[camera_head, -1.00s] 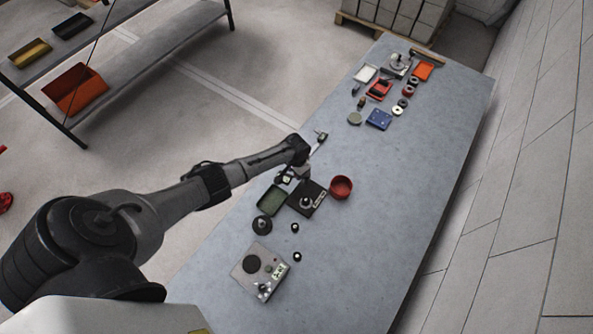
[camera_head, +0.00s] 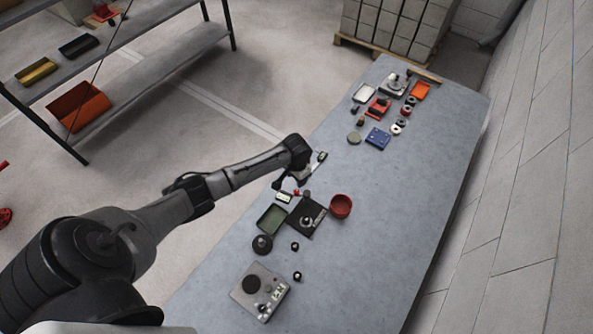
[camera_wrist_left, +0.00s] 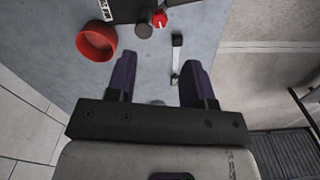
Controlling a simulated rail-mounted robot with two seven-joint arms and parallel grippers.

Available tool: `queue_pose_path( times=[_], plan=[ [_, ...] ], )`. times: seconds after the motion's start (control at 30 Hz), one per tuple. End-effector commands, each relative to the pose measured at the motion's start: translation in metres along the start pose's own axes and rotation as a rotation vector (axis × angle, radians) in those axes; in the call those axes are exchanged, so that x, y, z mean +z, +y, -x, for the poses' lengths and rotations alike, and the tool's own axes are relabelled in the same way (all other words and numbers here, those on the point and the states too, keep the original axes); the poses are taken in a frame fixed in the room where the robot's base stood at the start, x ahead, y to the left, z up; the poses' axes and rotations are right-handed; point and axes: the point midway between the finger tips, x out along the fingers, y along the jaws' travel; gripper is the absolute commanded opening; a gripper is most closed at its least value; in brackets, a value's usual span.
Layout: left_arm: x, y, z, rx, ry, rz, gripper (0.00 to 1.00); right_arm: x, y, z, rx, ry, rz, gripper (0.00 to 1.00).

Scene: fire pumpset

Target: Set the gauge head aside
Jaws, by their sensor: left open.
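My left gripper (camera_wrist_left: 160,85) is open and empty above the bench in the left wrist view; in the head view its fingers are mostly hidden. I cannot tell for sure which part is the gauge head. A small grey round part (camera_wrist_left: 143,25) and a red knob (camera_wrist_left: 160,18) lie beside the dark plate (camera_wrist_left: 122,10), ahead of the fingers. In the head view, the dark plate (camera_head: 298,226) bears a round fitting. A pale block with a dark face (camera_head: 284,197) lies left of it. A slim bar with dark ends (camera_wrist_left: 177,55) lies near the fingers.
A red bowl (camera_head: 341,206) stands right of the plate. A green tray (camera_head: 271,219), a dark round part (camera_head: 262,244) and a grey box with knobs (camera_head: 260,291) lie nearer. Several parts crowd the far end around a blue tray (camera_head: 377,138). The bench's right side is clear.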

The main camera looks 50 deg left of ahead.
Motion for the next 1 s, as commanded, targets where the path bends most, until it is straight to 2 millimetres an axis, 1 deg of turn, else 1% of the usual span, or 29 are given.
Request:
queue_pose_path(
  times=[0.03, 0.1, 0.3, 0.5, 1.0],
  plan=[
    [0.0, -0.001, 0.008, -0.001, 0.002, -0.001, 0.48, 0.0, 0.0, 0.0, 0.001, 0.0, 0.001, 0.43],
    [0.0, 0.0, 0.016, 0.0, 0.001, -0.001, 0.48, 0.0, 0.0, -0.001, 0.001, 0.0, 0.001, 0.43],
    [0.0, 0.0, 0.032, 0.0, 0.001, 0.0, 0.48, 0.0, 0.0, -0.001, 0.0, 0.0, 0.0, 0.43],
    [0.0, 0.0, 0.037, 0.0, -0.001, 0.0, 0.48, 0.0, -0.001, -0.001, -0.003, 0.001, -0.004, 0.43],
    [0.0, 0.0, 0.036, 0.0, -0.001, 0.0, 0.48, 0.0, -0.003, -0.001, -0.007, 0.001, -0.009, 0.43]
  ],
)
